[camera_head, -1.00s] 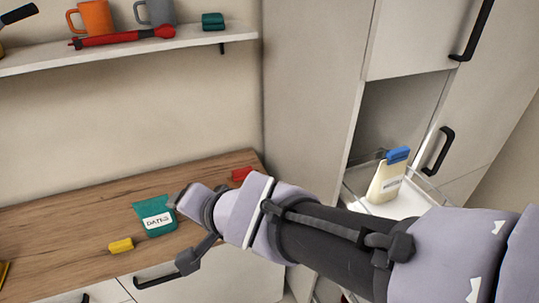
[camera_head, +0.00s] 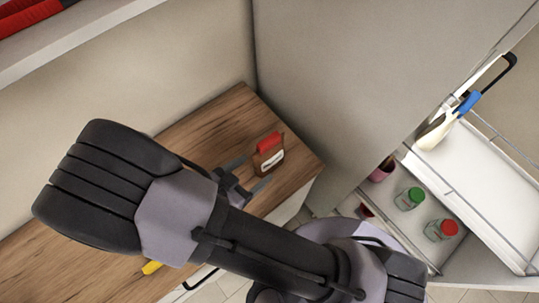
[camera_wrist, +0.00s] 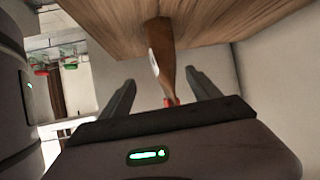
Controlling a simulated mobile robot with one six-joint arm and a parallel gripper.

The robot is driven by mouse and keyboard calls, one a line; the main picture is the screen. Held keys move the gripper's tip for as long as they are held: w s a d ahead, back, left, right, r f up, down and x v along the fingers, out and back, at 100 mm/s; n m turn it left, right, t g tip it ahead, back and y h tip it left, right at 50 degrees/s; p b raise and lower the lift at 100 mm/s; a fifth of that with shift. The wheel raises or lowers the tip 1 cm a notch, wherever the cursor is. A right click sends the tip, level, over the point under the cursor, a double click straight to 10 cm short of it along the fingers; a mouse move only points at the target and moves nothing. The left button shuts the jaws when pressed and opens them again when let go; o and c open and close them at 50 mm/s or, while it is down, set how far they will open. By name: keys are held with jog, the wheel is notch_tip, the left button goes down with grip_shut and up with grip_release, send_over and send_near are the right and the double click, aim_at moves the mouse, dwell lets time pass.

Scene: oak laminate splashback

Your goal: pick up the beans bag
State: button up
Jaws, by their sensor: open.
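A brown bag with a red clip and a white label (camera_head: 269,157) stands on the wooden counter near its right end. I take it for the beans bag; its label is too small to read. My gripper (camera_head: 250,177) is open, its fingers pointing at the bag from the left and front. In the wrist view the brown bag (camera_wrist: 166,42) shows edge-on, in line with the gap between the open fingers (camera_wrist: 160,82). I cannot tell whether the fingertips reach past its near side. No grip on it shows.
The wooden counter (camera_head: 215,125) meets a tall cabinet side (camera_head: 335,75) behind the bag. At right a pull-out rack holds a cream bag with a blue clip (camera_head: 436,131), a green-lidded jar (camera_head: 409,199) and a red-lidded jar (camera_head: 441,230). A shelf (camera_head: 85,48) overhangs at upper left.

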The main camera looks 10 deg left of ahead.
aim_at(263, 159)
jog(key=x, duration=0.2)
jog(key=b+x, duration=0.1)
jog(key=x, duration=0.1)
jog(key=b+x, duration=0.1)
jog(key=x, duration=0.1)
jog(key=shift+w+a+f, duration=0.15)
jog(key=shift+w+a, duration=0.05)
jog(key=shift+w, duration=0.3)
jog(key=shift+s, duration=0.1)
jog(key=shift+c, duration=0.6)
grip_shut()
